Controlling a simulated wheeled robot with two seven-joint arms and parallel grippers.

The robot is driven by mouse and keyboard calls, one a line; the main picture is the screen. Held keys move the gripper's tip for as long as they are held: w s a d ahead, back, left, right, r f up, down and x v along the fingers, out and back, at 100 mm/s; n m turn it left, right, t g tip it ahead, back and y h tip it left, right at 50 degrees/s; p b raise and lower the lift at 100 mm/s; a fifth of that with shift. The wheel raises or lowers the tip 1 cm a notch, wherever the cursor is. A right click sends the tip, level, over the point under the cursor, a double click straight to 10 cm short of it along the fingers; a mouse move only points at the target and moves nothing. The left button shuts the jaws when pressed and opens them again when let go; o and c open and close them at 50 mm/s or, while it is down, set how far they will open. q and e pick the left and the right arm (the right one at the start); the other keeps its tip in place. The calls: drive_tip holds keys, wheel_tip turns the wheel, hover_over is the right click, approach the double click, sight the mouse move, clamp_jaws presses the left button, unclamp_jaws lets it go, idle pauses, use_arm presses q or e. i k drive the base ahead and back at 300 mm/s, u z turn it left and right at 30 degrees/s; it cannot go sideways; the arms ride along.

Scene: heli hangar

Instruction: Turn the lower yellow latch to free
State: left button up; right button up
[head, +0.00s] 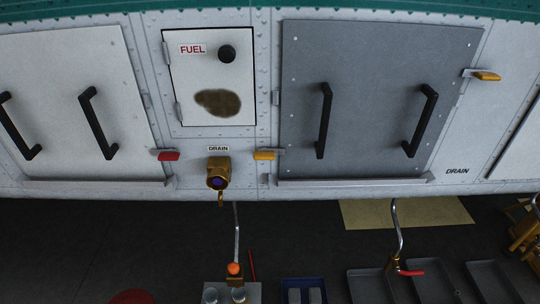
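The lower yellow latch (265,155) is at the lower left edge of the large grey panel (367,95). Its yellow handle lies about horizontal, and its grey end reaches right to the panel's edge. A second, upper yellow latch (487,76) is at the panel's upper right edge, also nearly horizontal. The grey panel appears closed and has two black bar handles (324,120) (421,120). Neither of my grippers shows in the head view.
A red latch (168,155) sits beside the white panel (70,95) at left. A brass drain fitting (218,172) protrudes left of the lower latch, below the fuel door (212,78). Below are grey trays (430,282), a blue bin (303,290) and a tan mat (408,212).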

sight(263, 154)
drive_tip(key=k, duration=0.5)
drive_tip(key=u, duration=2.2)
drive_tip(key=i, duration=1.45)
drive_tip(key=z, duration=2.35)
